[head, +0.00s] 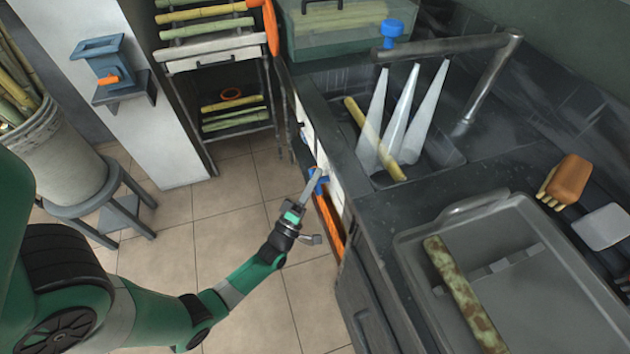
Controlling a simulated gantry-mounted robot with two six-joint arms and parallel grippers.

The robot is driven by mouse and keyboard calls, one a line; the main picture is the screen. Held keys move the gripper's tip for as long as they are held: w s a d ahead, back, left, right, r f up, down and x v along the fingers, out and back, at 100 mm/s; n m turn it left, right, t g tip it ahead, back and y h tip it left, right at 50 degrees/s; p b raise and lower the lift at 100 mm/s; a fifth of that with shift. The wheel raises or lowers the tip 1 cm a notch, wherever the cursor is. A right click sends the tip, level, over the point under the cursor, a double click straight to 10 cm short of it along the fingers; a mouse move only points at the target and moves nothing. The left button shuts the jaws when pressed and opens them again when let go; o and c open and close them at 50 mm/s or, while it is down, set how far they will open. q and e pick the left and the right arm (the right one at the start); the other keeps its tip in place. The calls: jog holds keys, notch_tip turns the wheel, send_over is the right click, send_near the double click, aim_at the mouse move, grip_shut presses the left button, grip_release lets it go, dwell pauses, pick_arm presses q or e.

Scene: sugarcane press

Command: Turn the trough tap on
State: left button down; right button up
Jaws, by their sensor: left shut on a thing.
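My left gripper (310,188) reaches in from the left to the front face of the counter. It is shut on a small blue handle (320,183) there; the contact is small and partly hidden. A grey pipe (455,47) with a blue knob (391,30) on top spans the dark trough (440,150). Three pale, translucent cones (403,115) hang from the pipe into the trough, looking like streams of water. A yellow-green cane (372,138) leans in the trough under them. My right gripper is not in view.
A grey tray (540,235) with a mottled cane (463,295) sits on the counter at right, with a brown brush (569,180) beyond it. A rack of canes (205,30) stands behind. A bucket of canes (55,150) stands on a stool at left. Tiled floor is clear between.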

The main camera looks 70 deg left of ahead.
pick_arm(q)
jog(key=m+t+h, duration=0.2)
jog(key=m, duration=0.1)
jog(key=m+t+h, duration=0.2)
jog(key=m, duration=0.2)
jog(key=shift+t, duration=0.4)
jog(key=shift+d+r+m+t+h, duration=0.1)
jog(key=shift+m+t+h, duration=0.55)
jog(key=shift+m+h, duration=1.1)
jog(key=shift+d+r+m+t+h, duration=0.1)
jog(key=shift+m+t+h, duration=0.55)
jog(key=shift+m+h, duration=1.1)
jog(key=shift+m, duration=0.8)
jog(key=c, duration=0.7)
grip_release()
jog(key=shift+s+f, duration=0.1)
